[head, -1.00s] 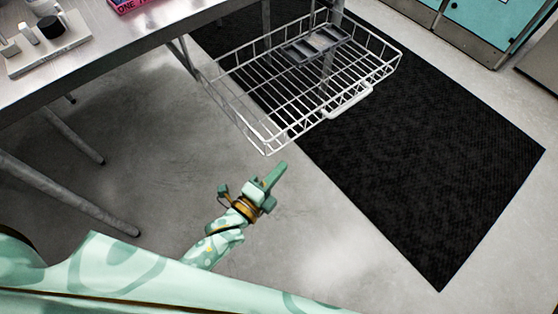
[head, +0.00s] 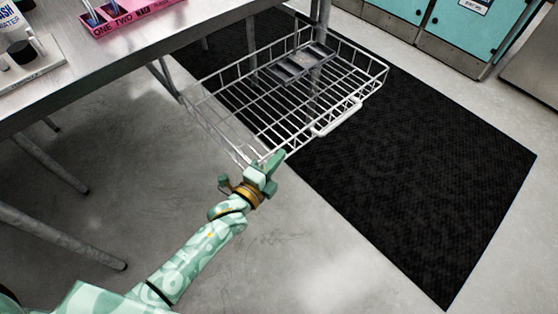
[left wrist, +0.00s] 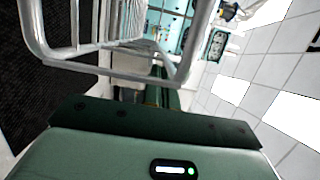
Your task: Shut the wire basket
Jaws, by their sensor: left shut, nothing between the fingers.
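The wire basket (head: 262,112) is pulled out from under the metal table and sticks out over the floor. Its light handle (head: 337,118) is on its front side, and a grey divided tray (head: 302,62) lies inside near the back. My left gripper (head: 274,160) is shut and empty at the basket's near front corner; whether it touches the wire cannot be told. In the left wrist view the basket's wire frame (left wrist: 110,62) is close in front of the gripper. My right gripper is not in view.
The metal table (head: 120,55) holds a pink rack (head: 140,14) and a board with a black knob (head: 22,52). A black mat (head: 430,170) lies on the floor under and right of the basket. Teal cabinets (head: 460,25) stand at the back. Floor in front is clear.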

